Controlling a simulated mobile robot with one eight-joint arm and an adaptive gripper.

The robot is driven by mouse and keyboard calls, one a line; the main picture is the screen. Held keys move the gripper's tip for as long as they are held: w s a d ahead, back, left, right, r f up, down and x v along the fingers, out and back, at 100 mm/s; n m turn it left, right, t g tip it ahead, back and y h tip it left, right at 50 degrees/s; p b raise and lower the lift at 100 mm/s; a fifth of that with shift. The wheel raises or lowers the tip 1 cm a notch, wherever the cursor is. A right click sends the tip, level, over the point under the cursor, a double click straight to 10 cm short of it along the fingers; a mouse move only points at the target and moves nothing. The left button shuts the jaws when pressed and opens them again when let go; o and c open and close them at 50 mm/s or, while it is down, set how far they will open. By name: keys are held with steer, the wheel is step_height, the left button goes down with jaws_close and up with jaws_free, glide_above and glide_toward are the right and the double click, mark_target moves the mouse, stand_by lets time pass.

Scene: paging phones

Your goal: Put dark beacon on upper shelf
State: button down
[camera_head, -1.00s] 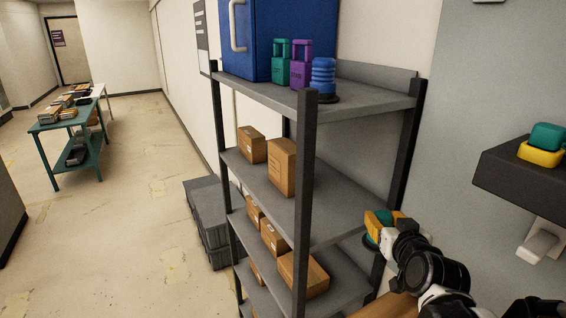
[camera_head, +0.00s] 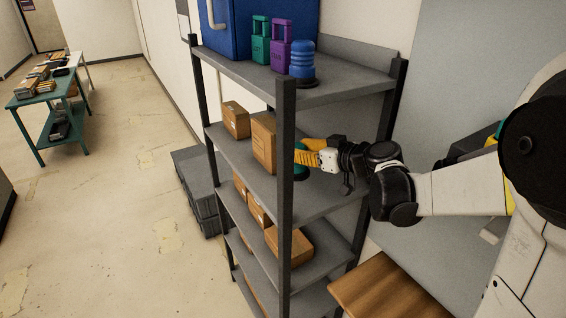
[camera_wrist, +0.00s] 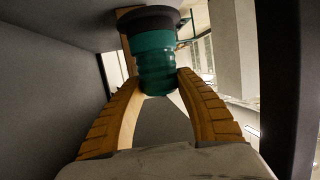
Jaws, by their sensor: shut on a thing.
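My gripper (camera_head: 312,152) has orange fingers and is shut on a dark teal beacon (camera_head: 300,164) with a dark base. They are at the right of the shelf unit, at the level of the second shelf from the top (camera_head: 320,195). I cannot tell whether the base touches the shelf. The top shelf (camera_head: 345,85) lies above my gripper.
A blue beacon (camera_head: 302,60), a purple lockout-like block (camera_head: 279,50), a green one (camera_head: 260,45) and a blue cabinet (camera_head: 235,25) stand on the top shelf. A carton (camera_head: 264,143) is close left of my gripper. The dark front post (camera_head: 286,190) is an obstacle.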

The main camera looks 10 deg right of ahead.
mark_target(305, 172)
steer(key=f, duration=0.1)
steer(key=w+f, duration=0.1)
steer(key=f, duration=0.1)
steer(key=shift+d, duration=0.2)
steer(key=shift+s+f, duration=0.15)
steer(key=shift+f, duration=0.25)
step_height(305, 172, down, 4)
steer(key=shift+r+b, duration=0.15)
steer(key=shift+b, duration=0.35)
steer(key=shift+s+r, duration=0.1)
steer(key=c, duration=0.9)
jaws_free()
